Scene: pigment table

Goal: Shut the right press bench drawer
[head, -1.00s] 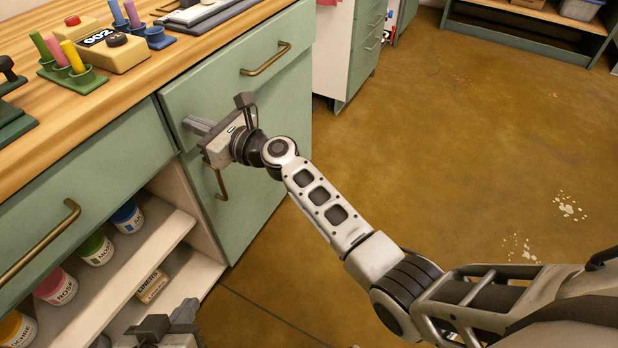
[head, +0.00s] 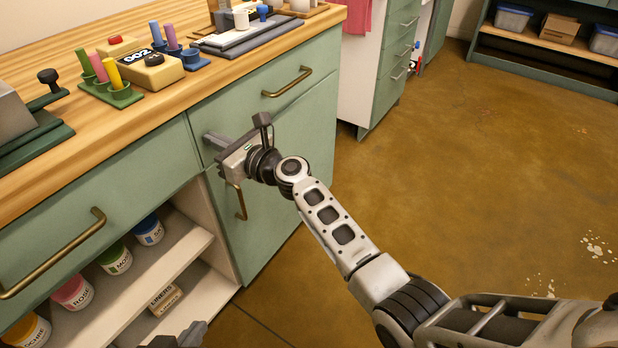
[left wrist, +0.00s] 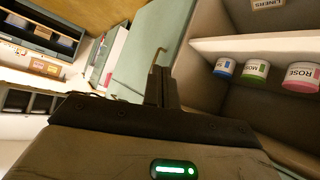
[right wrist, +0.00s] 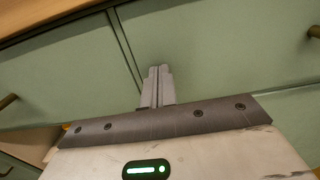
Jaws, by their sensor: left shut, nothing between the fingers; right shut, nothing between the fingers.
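The right press bench drawer is a green front with a brass bar handle (head: 287,83), under the wooden top. Its front (head: 250,110) looks about flush with the bench; I see no clear gap. My right gripper (head: 212,138) is shut and empty, its fingertips at the lower left of this front, touching or very close. In the right wrist view the fingertips (right wrist: 160,72) cover part of the front (right wrist: 220,50), left of the handle (right wrist: 314,32). My left gripper (head: 192,332) is shut and empty, low by the open shelves; its fingers (left wrist: 161,80) also show in the left wrist view.
Below is a green door with a brass handle (head: 241,202). The left drawer (head: 100,210) sits above shelves (head: 180,250) with several paint jars. The wooden top (head: 60,130) holds pigment tools. Open brown floor (head: 450,160) lies right.

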